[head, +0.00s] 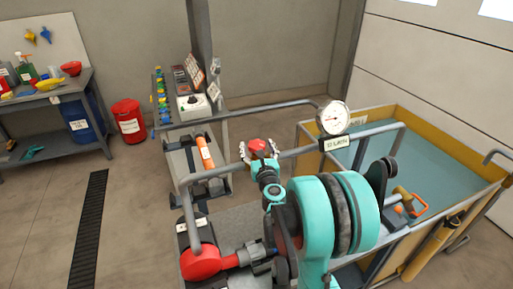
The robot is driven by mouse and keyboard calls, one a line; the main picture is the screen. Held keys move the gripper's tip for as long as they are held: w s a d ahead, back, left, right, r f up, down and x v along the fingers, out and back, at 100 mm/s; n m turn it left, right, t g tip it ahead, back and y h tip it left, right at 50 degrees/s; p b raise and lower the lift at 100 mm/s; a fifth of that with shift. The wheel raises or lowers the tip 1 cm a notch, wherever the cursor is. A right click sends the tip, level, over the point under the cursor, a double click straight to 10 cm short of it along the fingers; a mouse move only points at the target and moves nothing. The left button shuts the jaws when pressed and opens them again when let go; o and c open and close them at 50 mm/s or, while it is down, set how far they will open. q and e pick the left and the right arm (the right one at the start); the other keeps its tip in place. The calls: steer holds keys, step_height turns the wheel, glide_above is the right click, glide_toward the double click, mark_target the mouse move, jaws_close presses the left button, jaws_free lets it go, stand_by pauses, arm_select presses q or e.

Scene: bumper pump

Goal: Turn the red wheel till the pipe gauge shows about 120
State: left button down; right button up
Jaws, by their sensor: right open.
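The red wheel (257,145) shows near the middle of the head view, close to the pipe run. My right gripper (258,152) reaches it from below, open, with one light finger on each side of the wheel. I cannot tell whether the fingers touch it. My wrist hides the wheel's lower part and its stem. The round white pipe gauge (333,117) stands on the pipe to the right of the wheel. Its needle and numbers are too small to read. A small label (337,143) sits below the gauge. My left gripper is not in view.
A yellow-rimmed tank (440,136) of bluish liquid stands right. Grey pipes (268,110) cross around the wheel. A control bench (193,103) stands behind, and a red bin (128,120) and workbench (55,97) at left. A floor grate (88,230) lies in clear floor.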

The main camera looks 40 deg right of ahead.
steer(key=shift+w+d, duration=0.1)
steer(key=shift+w, duration=0.1)
steer(key=shift+c, duration=0.3)
steer(key=c, duration=1.1)
steer(key=shift+n+t+y, duration=0.3)
steer(key=shift+y, duration=0.1)
steer(key=n+y, duration=0.2)
steer(key=y, duration=0.1)
steer(key=n+t+y, duration=0.1)
steer(key=n+y, duration=0.1)
steer(key=y, duration=0.1)
steer(key=shift+d+t+b, duration=0.15)
steer(key=shift+t+b, duration=0.15)
steer(key=shift+b, duration=0.1)
steer(key=n+y, duration=0.3)
steer(key=y, duration=0.1)
steer(key=n+g+y, duration=0.1)
steer(key=n+y, duration=0.2)
steer(key=y, duration=0.2)
steer(key=shift+g, duration=0.3)
steer(key=shift+a+y, duration=0.2)
steer(key=shift+y, duration=0.2)
